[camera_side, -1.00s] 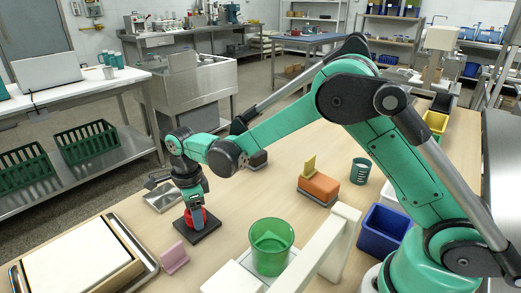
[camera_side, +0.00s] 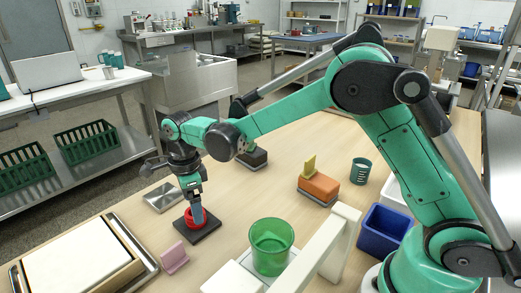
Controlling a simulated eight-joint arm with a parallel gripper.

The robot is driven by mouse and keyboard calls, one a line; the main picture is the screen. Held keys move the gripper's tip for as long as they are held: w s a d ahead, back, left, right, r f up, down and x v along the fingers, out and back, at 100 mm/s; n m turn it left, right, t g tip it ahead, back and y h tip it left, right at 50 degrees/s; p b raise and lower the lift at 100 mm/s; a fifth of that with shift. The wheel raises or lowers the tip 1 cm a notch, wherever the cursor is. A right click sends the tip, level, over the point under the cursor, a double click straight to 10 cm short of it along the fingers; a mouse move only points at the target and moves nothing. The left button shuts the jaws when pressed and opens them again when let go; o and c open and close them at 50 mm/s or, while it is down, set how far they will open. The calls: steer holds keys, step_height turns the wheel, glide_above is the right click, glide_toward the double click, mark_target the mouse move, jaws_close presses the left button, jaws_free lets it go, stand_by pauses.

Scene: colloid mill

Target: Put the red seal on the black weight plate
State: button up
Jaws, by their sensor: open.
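The red seal (camera_side: 189,221) is a ring lying on the flat black weight plate (camera_side: 209,231), which lies on the wooden table left of centre. My gripper (camera_side: 198,214) points down at the seal and is open. Its fingertips overlap the seal in the picture and hide part of it. I cannot tell whether they still touch it.
A pink holder (camera_side: 174,258) stands just in front of the plate, and a shallow metal tray (camera_side: 162,197) lies behind it. A green cup (camera_side: 271,246), an orange block (camera_side: 319,187) and a blue bin (camera_side: 384,231) are to the right. A framed white board (camera_side: 75,265) is front left.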

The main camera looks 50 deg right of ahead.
step_height(320, 180, up, 8)
steer(key=s+d+n+t, duration=0.3)
steer(key=s+n, duration=0.4)
steer(key=n, duration=0.4)
steer(key=s+d+r+n+t, duration=0.1)
steer(key=s+d+n+t, duration=0.3)
steer(key=n, duration=0.7)
steer(key=s+d, duration=0.1)
steer(key=s, duration=0.1)
steer(key=shift+s+r, duration=0.15)
steer(key=shift+s, duration=0.25)
